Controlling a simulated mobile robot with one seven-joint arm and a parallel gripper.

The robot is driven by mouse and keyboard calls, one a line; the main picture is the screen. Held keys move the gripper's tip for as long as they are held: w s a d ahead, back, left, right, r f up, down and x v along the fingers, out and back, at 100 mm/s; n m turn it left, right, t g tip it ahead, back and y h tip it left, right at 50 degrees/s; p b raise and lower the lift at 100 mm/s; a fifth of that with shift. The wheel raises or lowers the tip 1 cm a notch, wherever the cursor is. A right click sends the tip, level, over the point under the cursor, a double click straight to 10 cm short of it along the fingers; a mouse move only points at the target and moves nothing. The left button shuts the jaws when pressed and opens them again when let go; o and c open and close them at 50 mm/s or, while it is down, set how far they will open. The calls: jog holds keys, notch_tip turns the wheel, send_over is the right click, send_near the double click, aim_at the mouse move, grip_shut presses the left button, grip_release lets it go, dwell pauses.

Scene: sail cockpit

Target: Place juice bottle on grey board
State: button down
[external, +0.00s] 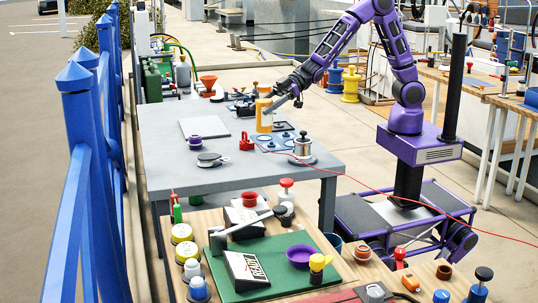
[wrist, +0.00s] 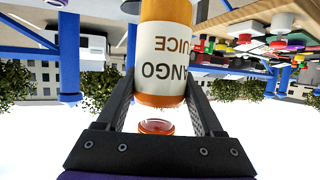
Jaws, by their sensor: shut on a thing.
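The juice bottle (external: 264,117) is orange with a pale label and stands upright at the grey table's right half. In the wrist view the bottle (wrist: 163,50) appears upside down, with part of "MANGO JUICE" readable and an orange cap. My gripper (external: 271,108) comes in from the right and is shut on the bottle; both fingers (wrist: 165,88) flank it in the wrist view. I cannot tell whether its base touches the table. The grey board (external: 204,126) lies flat and bare at the table's left, left of the bottle.
A purple cup (external: 194,142) stands by the board's front edge. A round black-and-white item (external: 211,160), a red item (external: 246,142), a blue panel (external: 274,143) and a metal pot (external: 303,147) lie nearer. A blue fence (external: 88,180) runs along the left.

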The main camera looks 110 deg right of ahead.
jog(key=shift+r, duration=0.45)
jog(key=shift+w+d+r, duration=0.15)
jog(key=shift+w+d, duration=0.05)
jog(key=w+d+m+h+p, duration=0.1)
jog(key=w+d, duration=0.3)
jog(key=d, duration=0.6)
jog(key=w+d+r+m+t+h+p, duration=0.1)
jog(key=w+d+p, duration=0.15)
jog(key=d, duration=0.85)
jog(key=w+d+m+h, duration=0.15)
jog(key=w+d, duration=0.25)
jog(key=d, duration=0.6)
jog(key=shift+w+d+f+b, duration=0.1)
jog(key=shift+d+f+b, duration=0.3)
jog(key=shift+f, duration=1.25)
jog(key=shift+s+d+f+b, duration=0.15)
jog(key=shift+f+b, duration=0.5)
jog(key=shift+f, duration=0.95)
jog(key=shift+w+d+f+b, duration=0.2)
jog(key=shift+f+b, duration=0.35)
jog(key=shift+f, duration=1.1)
jog(key=shift+f, duration=0.15)
